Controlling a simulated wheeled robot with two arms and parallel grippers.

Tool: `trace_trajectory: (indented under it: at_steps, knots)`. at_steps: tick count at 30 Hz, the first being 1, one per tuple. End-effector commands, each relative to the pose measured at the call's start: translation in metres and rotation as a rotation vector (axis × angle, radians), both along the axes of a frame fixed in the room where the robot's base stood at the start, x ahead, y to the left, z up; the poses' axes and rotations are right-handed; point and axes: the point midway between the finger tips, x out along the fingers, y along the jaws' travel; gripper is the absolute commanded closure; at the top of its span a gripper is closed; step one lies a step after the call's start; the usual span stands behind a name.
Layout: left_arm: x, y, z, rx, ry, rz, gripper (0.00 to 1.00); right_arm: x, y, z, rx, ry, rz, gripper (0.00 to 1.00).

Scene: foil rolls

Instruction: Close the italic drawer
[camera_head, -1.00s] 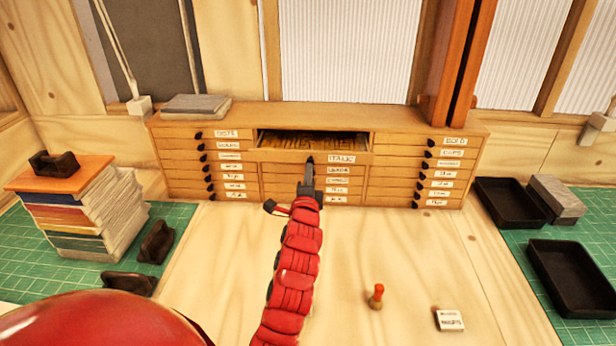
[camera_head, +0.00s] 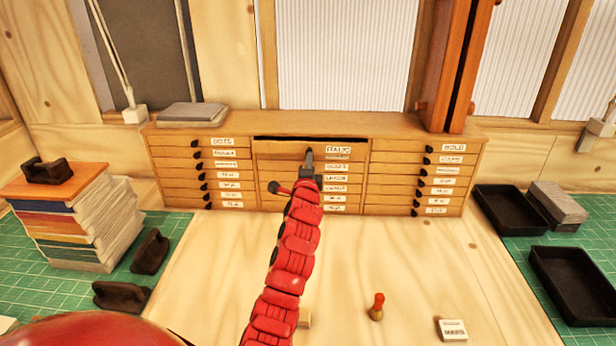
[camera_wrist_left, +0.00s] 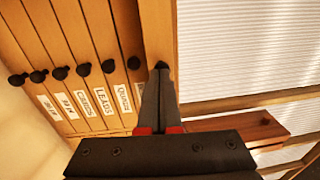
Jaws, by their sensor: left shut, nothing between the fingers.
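The wooden cabinet (camera_head: 300,123) stands at the back of the bench with three columns of labelled drawers. The italic drawer (camera_head: 278,150) is the top one of the middle column; its front stands slightly out, with a narrow dark gap above it. My left gripper (camera_head: 309,155) is shut and empty, its tips at the middle of that drawer front, by the knob. In the left wrist view the shut fingers (camera_wrist_left: 160,78) point at the drawer front (camera_wrist_left: 156,30) and appear to touch it near a dark knob. My right gripper is not in view.
A red-topped stamp (camera_head: 376,306) and a small white labelled block (camera_head: 452,329) lie on the bare bench in front. Stacked books (camera_head: 75,225) are at left; black trays (camera_head: 570,280) are at right. A grey slab (camera_head: 192,114) rests on the cabinet top.

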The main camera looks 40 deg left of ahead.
Motion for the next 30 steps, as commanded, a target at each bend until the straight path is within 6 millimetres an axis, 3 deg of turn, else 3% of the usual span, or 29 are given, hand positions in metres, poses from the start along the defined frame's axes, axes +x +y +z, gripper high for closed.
trace_trajectory:
  at_steps: [3,10,30]
  knots:
    - [0.017,0.010,0.001,-0.001,-0.002,0.000,1.00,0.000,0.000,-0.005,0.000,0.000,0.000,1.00]
    - [0.036,0.023,0.000,-0.005,-0.002,0.002,1.00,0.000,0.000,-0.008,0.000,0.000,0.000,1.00]
    - [0.032,0.018,0.001,-0.003,-0.004,0.002,1.00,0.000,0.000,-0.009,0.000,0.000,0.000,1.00]
